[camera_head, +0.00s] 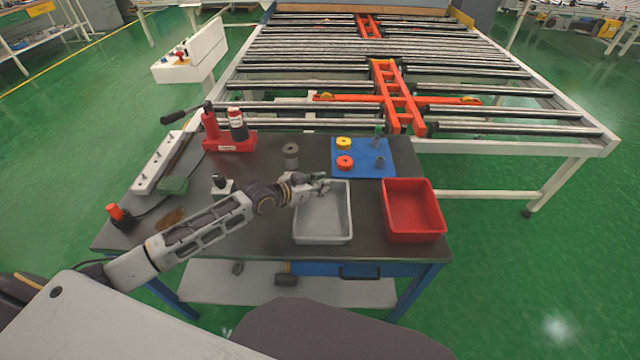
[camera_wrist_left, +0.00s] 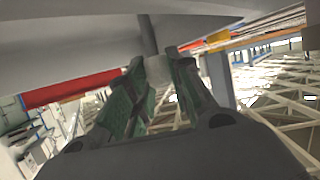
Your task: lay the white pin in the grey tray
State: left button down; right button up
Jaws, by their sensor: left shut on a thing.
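The grey tray (camera_head: 323,236) lies on the dark workbench and looks empty where I can see into it. My left gripper (camera_head: 322,184) is over the tray's back edge, with the arm reaching in from the left. In the left wrist view the gripper (camera_wrist_left: 158,82) is shut, its green-padded fingers on either side of a small whitish piece, which I take to be the white pin (camera_wrist_left: 156,68). A darker rod shows beyond it in line. In the head view the pin is too small to make out at the fingertips. My right gripper is not in view.
A red tray (camera_head: 412,209) stands right of the grey one. Behind is a blue board (camera_head: 362,172) with yellow and red rings and pegs. A grey cylinder (camera_head: 291,155) and a red jack (camera_head: 228,141) stand at the back left. A roller conveyor (camera_head: 480,121) lies beyond.

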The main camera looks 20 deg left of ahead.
pick_arm(q)
jog(key=shift+f, duration=0.15)
jog(key=c, duration=1.6)
grip_release()
jog(key=o, duration=0.3)
jog(key=shift+r, duration=0.2)
jog(key=shift+s+a+r, duration=0.1)
jog(key=shift+s+a, duration=0.15)
jog(key=shift+s, duration=0.1)
jog(key=shift+s+a+r, duration=0.1)
jog(key=shift+s+a, duration=0.1)
jog(key=shift+s, duration=0.1)
jog(key=shift+v, duration=2.4)
jog(key=shift+s+a+r, duration=0.1)
jog(key=shift+s+a, duration=0.1)
jog(key=shift+s, duration=0.05)
jog(key=shift+p+v, duration=0.45)
jog(key=shift+v, duration=1.95)
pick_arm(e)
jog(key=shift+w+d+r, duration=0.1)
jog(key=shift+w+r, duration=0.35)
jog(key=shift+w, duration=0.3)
